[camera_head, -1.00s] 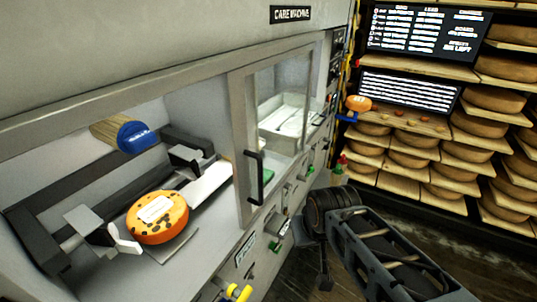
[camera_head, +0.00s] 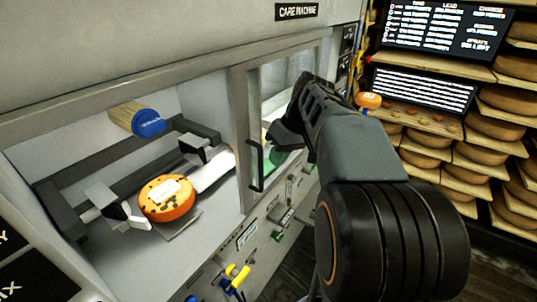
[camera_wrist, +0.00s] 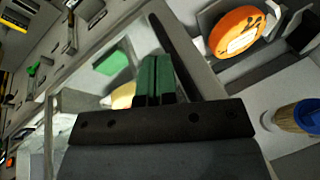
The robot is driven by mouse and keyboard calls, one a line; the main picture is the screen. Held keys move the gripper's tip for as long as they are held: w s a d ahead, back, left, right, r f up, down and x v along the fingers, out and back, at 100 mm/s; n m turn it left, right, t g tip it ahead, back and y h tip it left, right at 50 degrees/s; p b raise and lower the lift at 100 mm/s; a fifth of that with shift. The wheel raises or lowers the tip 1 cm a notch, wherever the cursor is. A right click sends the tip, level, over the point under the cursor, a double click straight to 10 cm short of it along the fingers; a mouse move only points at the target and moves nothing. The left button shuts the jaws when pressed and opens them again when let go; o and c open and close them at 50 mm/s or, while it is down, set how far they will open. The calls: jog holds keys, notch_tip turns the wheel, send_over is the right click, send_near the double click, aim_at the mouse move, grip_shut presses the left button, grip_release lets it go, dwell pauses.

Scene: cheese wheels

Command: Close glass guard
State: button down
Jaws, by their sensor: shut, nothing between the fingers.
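The glass guard (camera_head: 240,128) is a framed clear panel on the care machine. It stands at the right of the opening, leaving the left bay uncovered. Its black vertical handle (camera_head: 261,165) is on the frame's left part. In the wrist view the handle (camera_wrist: 180,50) is a dark diagonal bar just right of my fingertips. My gripper (camera_head: 277,138) is in front of the glass, right of the handle in the head view. Its green fingers (camera_wrist: 156,78) are shut and empty. Whether they touch the handle I cannot tell. My arm hides part of the glass.
An orange cheese wheel (camera_head: 166,198) with a white label lies in the open bay between grey clamps. A blue-ended brush (camera_head: 148,123) is above it. Knobs and a yellow valve (camera_head: 238,272) stick out below. Cheese shelves (camera_head: 465,150) stand at the right.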

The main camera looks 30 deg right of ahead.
jog(key=w+d+r+n+y, duration=0.25)
jog(key=d+r, duration=0.25)
jog(key=d, duration=0.4)
jog(key=a+f+p, duration=0.2)
jog(key=a+f, duration=0.5)
jog(key=a, duration=0.2)
jog(key=shift+w+a+t, duration=0.2)
jog(key=shift+w+t, duration=0.15)
jog(key=shift+t, duration=0.05)
jog(key=shift+f, duration=0.1)
